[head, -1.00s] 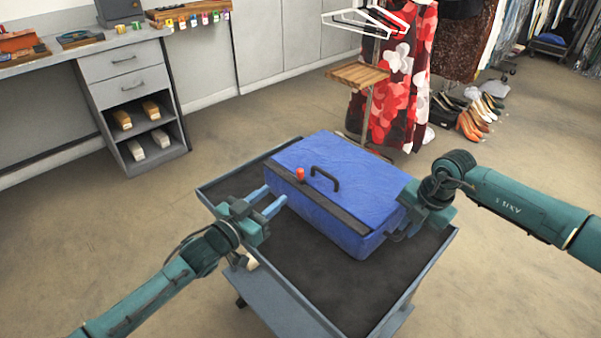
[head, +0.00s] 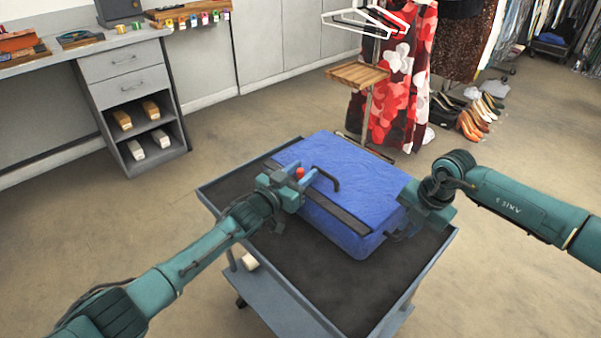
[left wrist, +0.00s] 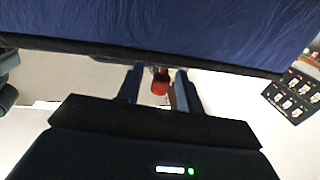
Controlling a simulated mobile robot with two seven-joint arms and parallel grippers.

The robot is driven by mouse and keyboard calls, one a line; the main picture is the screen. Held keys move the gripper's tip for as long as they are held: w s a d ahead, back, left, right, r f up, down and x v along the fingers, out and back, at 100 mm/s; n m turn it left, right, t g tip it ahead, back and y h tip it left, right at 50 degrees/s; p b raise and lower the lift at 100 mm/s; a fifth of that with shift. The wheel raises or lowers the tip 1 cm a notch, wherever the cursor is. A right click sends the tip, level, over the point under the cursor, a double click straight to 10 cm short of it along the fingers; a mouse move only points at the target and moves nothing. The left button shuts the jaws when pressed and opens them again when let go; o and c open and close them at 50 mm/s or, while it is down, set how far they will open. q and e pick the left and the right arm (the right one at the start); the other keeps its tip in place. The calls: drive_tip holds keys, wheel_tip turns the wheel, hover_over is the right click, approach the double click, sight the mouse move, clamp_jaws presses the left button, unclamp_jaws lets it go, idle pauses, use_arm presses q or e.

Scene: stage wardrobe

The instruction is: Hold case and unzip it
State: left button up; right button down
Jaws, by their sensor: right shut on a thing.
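The blue case (head: 355,180) lies on the dark-topped cart with its black handle (head: 326,178) up. A black zip strip (head: 338,214) runs along its near side. The red zip pull (head: 300,173) is at the strip's left end. My left gripper (head: 298,180) is at the pull, its fingers apart. In the left wrist view the red pull (left wrist: 160,82) shows between the two open fingers, below the case's dark edge. My right gripper (head: 408,205) is shut on the case's right end; its exact grip is partly hidden.
The cart's raised rim (head: 225,183) surrounds the case, with bare dark top in front. A workbench (head: 125,62) with drawers stands at the left. A small wooden shelf stand (head: 357,75) and a red floral garment (head: 402,90) are behind the cart.

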use_arm(q)
clamp_jaws()
idle(0.3)
drive_tip(key=shift+a, duration=0.1)
